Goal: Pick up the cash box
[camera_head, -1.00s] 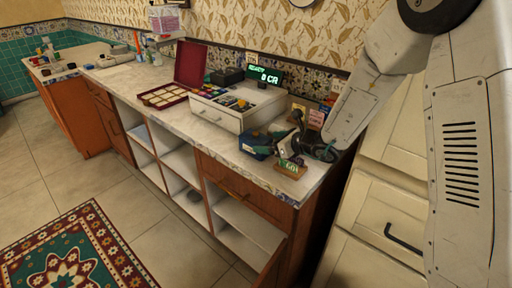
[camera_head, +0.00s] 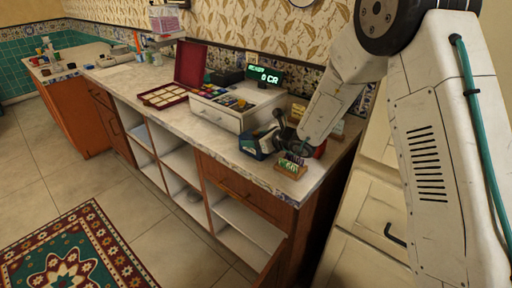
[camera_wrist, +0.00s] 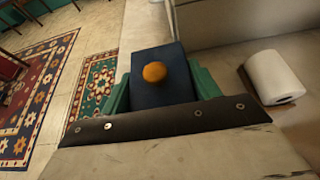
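I take the dark blue box (camera_head: 249,145) on the front right of the counter to be the cash box. In the wrist view a dark blue box (camera_wrist: 157,65) with a round orange knob on it lies between my green fingers.
A white cash register (camera_head: 218,115) stands left of the box, beside an open red case (camera_head: 190,65). A small wooden holder (camera_head: 291,168) stands close at the right front edge. A white roll (camera_wrist: 273,77) lies nearby in the wrist view. The floor beyond the counter is open.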

